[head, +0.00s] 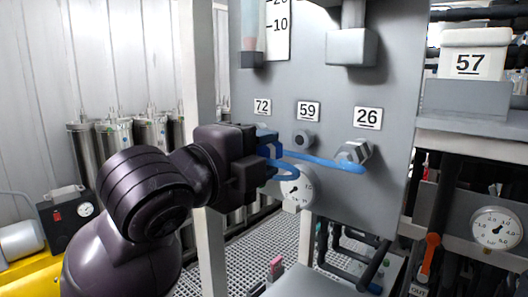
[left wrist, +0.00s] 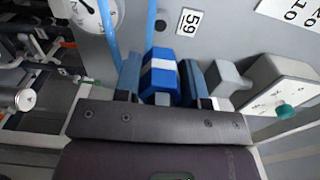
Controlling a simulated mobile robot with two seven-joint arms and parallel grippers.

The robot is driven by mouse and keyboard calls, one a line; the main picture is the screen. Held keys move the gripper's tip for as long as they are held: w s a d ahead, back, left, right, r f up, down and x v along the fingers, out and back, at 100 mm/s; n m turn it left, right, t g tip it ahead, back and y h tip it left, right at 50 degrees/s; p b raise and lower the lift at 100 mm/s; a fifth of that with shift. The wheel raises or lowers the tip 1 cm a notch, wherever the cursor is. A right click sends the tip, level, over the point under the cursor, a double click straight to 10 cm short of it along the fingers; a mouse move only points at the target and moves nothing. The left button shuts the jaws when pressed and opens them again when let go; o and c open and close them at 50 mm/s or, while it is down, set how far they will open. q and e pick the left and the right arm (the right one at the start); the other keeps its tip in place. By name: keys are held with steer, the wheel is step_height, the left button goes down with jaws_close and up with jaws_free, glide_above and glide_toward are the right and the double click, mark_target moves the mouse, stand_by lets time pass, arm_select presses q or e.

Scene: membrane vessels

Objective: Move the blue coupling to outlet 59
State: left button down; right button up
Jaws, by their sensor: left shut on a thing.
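My left gripper (head: 262,152) is in front of the panel below label 72 (head: 262,107). It is shut on the blue coupling (left wrist: 160,76), which has a white band and sits between the two fingers in the left wrist view. In the head view the gripper mostly hides the coupling and outlet 72, so I cannot tell whether they touch. Outlet 59 (head: 303,140) is a small grey fitting under its label (head: 308,111), just right of the gripper, with nothing on it. Label 59 also shows in the left wrist view (left wrist: 188,21). My right gripper is not in view.
A blue hose (head: 325,162) runs from the gripper to the grey fitting under label 26 (head: 352,152), passing below outlet 59. A round gauge (head: 297,190) is below outlet 59. A grey block (head: 351,47) juts out above. Shelving with box 57 (head: 474,65) stands at the right.

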mark_target(300, 140)
arm_select(q)
steer(key=shift+a, duration=0.1)
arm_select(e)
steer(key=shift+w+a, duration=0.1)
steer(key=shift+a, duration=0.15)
arm_select(q)
steer(key=shift+x, duration=2.95)
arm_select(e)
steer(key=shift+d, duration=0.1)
arm_select(q)
steer(key=shift+w+d, duration=0.4)
steer(key=shift+w, duration=0.05)
stand_by(0.6)
steer(key=c, duration=0.6)
jaws_free()
